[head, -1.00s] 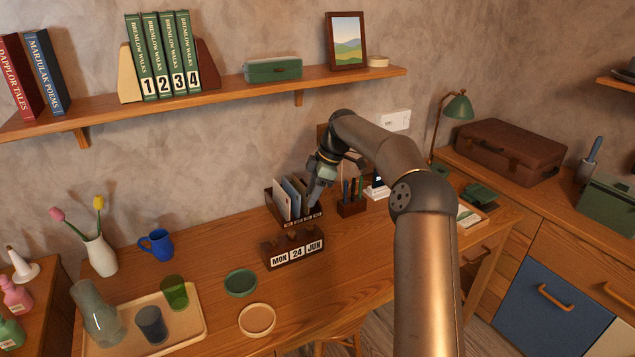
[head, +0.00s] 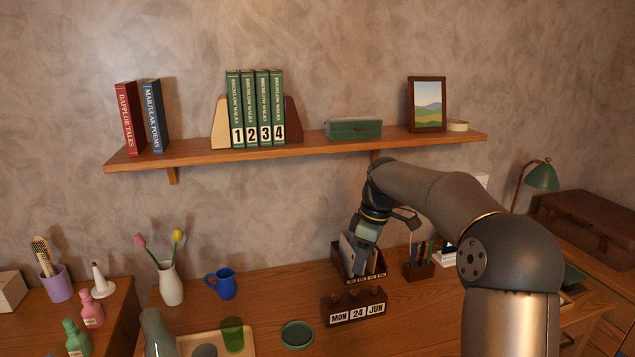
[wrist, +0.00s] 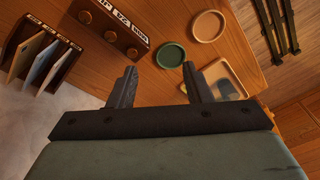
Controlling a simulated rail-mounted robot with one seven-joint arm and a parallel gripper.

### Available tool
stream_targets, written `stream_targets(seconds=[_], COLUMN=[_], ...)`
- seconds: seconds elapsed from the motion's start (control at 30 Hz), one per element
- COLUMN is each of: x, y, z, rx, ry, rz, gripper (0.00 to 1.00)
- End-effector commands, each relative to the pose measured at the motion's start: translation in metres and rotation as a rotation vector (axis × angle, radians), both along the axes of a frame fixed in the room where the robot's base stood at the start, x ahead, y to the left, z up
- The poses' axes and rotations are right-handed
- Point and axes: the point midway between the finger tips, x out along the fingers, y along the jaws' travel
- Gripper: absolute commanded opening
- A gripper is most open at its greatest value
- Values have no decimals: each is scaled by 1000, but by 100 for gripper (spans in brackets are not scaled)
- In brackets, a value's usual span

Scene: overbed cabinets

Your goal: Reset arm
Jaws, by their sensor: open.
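My arm reaches from the lower right of the head view toward the desk by the wall. My gripper (head: 358,262) hangs over the desk near the letter holder (head: 376,277), and its tips are partly hard to make out there. In the wrist view my gripper (wrist: 158,88) is open, with its two fingers apart and nothing between them. The letter holder (wrist: 40,50) with several envelopes is at the left of that view. The calendar block (head: 356,312) reads MON 24 JUN and stands in front of the holder; it also shows in the wrist view (wrist: 112,28).
A pen holder (head: 420,268) stands right of the letter holder. A green dish (head: 297,335), a blue mug (head: 222,284) and a vase (head: 170,285) are on the desk (head: 270,300). A wall shelf (head: 320,147) with books, a green case (head: 354,129) and a picture (head: 427,104) runs above the arm.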

Motion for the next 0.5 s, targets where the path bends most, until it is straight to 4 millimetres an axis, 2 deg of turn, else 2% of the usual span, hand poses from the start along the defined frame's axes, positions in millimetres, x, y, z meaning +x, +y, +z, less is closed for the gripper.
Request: stream_targets(seconds=[0.03, 0.17, 0.27, 0.3, 0.4, 0.5], x=[-31, -107, -170, -196, -257, -306], y=[12, 21, 19, 17, 11, 6], z=[6, 4, -3, -7, -21, -39], rx=[-50, -138, -174, -181, -180, -162], ry=[16, 41, 47, 48, 51, 61], rz=[-69, -299, -495, -576, -764, -918], gripper=[45, 45, 45, 45, 45, 45])
